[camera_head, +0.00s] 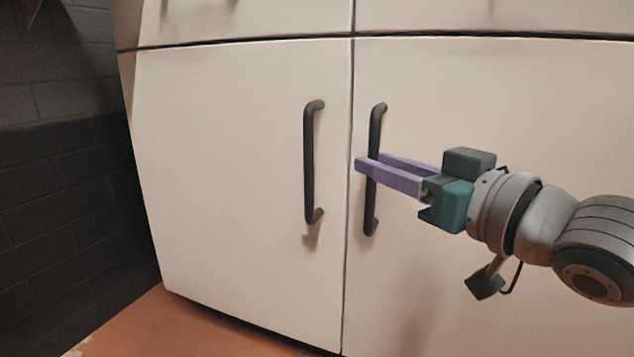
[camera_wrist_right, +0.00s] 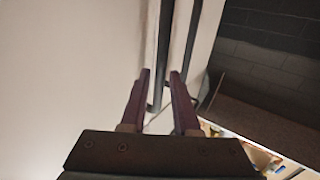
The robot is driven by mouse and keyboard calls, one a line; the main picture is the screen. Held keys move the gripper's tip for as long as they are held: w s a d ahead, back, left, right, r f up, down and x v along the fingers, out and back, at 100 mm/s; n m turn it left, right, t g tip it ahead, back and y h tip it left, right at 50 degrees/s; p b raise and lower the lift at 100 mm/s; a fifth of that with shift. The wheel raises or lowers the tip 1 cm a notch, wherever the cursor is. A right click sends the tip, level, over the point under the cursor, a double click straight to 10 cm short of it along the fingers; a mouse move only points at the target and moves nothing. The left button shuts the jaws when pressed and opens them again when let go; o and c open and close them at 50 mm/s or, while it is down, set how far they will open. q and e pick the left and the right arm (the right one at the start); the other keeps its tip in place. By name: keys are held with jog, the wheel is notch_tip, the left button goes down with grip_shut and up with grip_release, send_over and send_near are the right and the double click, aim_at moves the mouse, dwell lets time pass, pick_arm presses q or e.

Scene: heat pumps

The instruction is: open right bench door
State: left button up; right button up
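The right bench door (camera_head: 500,110) is a pale panel that looks shut, with a dark vertical bar handle (camera_head: 377,130) near its left edge. My right gripper (camera_head: 368,161) comes in from the right with its purple fingers at the handle's middle, one finger passing in front of the bar. In the right wrist view, the handle (camera_wrist_right: 164,40) lies between the two fingertips (camera_wrist_right: 160,74), with gaps on both sides. The fingers stand apart, and I see no clear grip on the bar. My left gripper is not in view.
The left door (camera_head: 220,150) has a matching handle (camera_head: 309,160) close to the left of the right one. Drawer fronts (camera_head: 240,20) sit above. A dark brick wall (camera_head: 60,170) stands at the left, and orange floor (camera_head: 180,325) shows below.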

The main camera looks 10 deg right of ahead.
jog(key=shift+b+x, duration=0.45)
jog(key=shift+x, duration=0.65)
jog(key=shift+c, duration=0.3)
grip_shut()
dwell(0.4)
